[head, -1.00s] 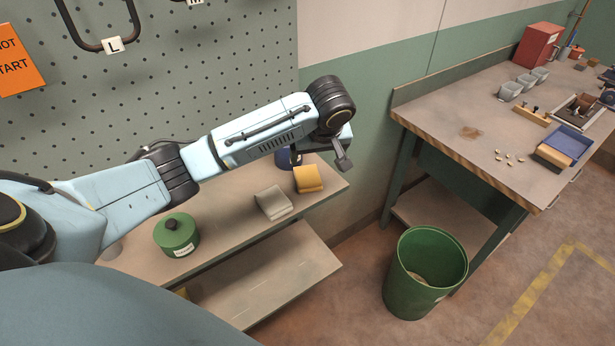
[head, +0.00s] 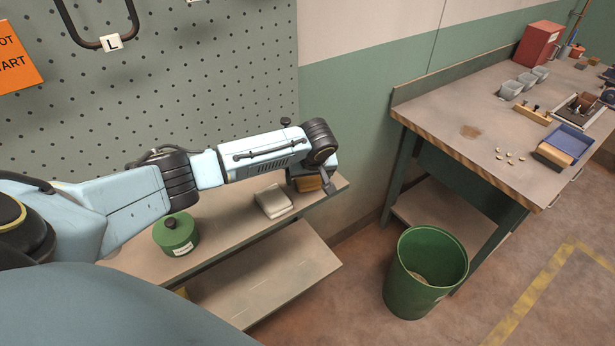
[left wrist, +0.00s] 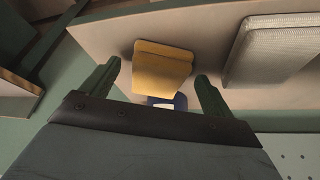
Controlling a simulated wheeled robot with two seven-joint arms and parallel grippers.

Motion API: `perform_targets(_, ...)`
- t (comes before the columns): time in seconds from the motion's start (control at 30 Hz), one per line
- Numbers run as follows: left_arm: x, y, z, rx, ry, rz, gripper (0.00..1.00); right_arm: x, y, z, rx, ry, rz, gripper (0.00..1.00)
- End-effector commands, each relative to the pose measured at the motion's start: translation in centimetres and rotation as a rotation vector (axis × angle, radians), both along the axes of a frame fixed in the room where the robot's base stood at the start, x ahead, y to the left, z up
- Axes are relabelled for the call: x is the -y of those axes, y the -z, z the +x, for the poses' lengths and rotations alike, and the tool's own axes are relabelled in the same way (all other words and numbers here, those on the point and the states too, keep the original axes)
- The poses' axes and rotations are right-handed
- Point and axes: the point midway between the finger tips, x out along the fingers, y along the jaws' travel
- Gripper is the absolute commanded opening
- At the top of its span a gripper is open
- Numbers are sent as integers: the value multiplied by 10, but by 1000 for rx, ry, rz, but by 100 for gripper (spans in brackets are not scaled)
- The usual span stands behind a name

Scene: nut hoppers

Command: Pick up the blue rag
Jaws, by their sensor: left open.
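My left gripper (head: 325,184) is open and empty above the right end of the shelf. In the left wrist view its two fingers (left wrist: 158,72) stand apart, with a folded yellow cloth (left wrist: 163,66) between and beyond them. In the head view the yellow cloth (head: 309,184) is partly hidden by my gripper. A folded grey cloth (head: 273,201) lies left of it; it also shows in the left wrist view (left wrist: 270,50). A dark blue object with a white patch (left wrist: 178,102) shows in part beside the yellow cloth. I cannot make out a blue rag. My right gripper is not in view.
A green tin (head: 176,235) stands on the upper shelf (head: 225,226), left of the cloths. A pegboard (head: 220,80) rises behind. A green bin (head: 426,280) stands on the floor to the right. A workbench (head: 440,120) holds a blue tray (head: 572,140) and small parts.

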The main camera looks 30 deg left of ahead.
Motion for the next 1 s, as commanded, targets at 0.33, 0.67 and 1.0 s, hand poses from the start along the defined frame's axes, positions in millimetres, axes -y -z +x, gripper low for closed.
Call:
perform_targets(0.33,1,0,0,0,1,0,66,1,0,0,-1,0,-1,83)
perform_targets(0.67,1,-1,0,0,1,0,39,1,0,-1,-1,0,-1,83)
perform_targets(1.0,5,-11,-1,2,1,-4,39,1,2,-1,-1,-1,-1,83)
